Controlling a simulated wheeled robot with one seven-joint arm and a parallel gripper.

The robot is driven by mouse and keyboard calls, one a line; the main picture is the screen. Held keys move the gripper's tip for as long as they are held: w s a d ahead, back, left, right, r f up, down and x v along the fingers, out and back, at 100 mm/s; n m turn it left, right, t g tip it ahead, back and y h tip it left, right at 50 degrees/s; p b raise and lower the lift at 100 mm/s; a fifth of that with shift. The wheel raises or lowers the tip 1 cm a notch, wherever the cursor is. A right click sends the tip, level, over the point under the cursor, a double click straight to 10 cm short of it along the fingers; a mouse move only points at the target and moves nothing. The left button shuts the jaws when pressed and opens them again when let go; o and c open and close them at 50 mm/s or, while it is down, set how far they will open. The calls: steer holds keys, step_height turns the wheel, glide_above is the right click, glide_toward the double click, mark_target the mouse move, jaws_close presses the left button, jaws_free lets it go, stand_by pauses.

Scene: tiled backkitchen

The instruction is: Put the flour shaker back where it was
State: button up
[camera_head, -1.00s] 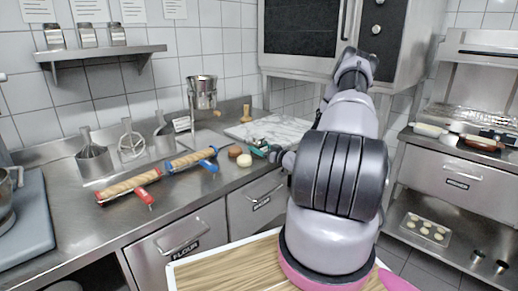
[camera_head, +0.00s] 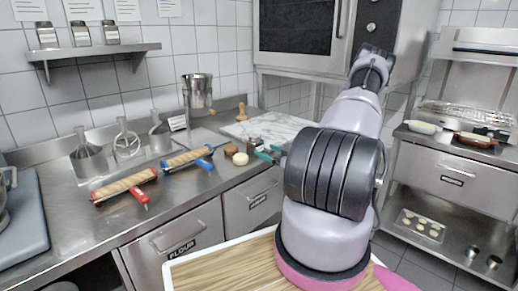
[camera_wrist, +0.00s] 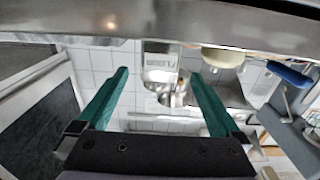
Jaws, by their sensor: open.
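The flour shaker (camera_wrist: 160,62), a small clear-and-metal cylinder with a label, stands on the steel counter. It appears upside down between my fingers in the wrist view. In the head view the shaker (camera_head: 253,144) is small, just left of my green fingertips, near the counter's front edge and beside two round buns. My gripper (camera_head: 269,154) is open and empty. In the wrist view, my gripper (camera_wrist: 159,73) has its fingers spread wide, with gaps to the shaker on both sides; whether the tips reach alongside it is unclear.
A pale bun (camera_head: 240,158) and a brown bun (camera_head: 231,150) lie close to the shaker. A marble board (camera_head: 275,129) lies behind it. Rolling pins with blue handles (camera_head: 187,158) and red handles (camera_head: 124,184) lie left. A wall shelf (camera_head: 95,50) holds three jars.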

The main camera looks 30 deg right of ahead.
steer(key=v, duration=0.4)
steer(key=w+d+r+g+h, duration=0.1)
steer(key=w+r+g+h, duration=0.4)
steer(key=r, duration=0.5)
steer(key=s+a+r+m+g+h, duration=0.1)
steer(key=s+a+r+m+h, duration=0.1)
steer(key=r, duration=0.5)
steer(key=s+a+r+m+g+h, duration=0.1)
steer(key=a+r, duration=0.1)
steer(key=r, duration=0.5)
steer(key=s+a+r+m+g+y, duration=0.1)
steer(key=s+a+r, duration=0.3)
steer(key=s, duration=0.5)
steer(key=s+a+r+m+g+y, duration=0.1)
steer(key=s+a+r+m, duration=0.1)
steer(key=s+a+r, duration=0.3)
steer(key=s+a+r+m+g+y, duration=0.1)
steer(key=s+a+r, duration=0.4)
steer(key=s+a, duration=0.5)
steer(key=s+m+y, duration=0.1)
steer(key=s, duration=0.2)
steer(key=shift+s+a, duration=0.25)
steer(key=shift+s, duration=0.15)
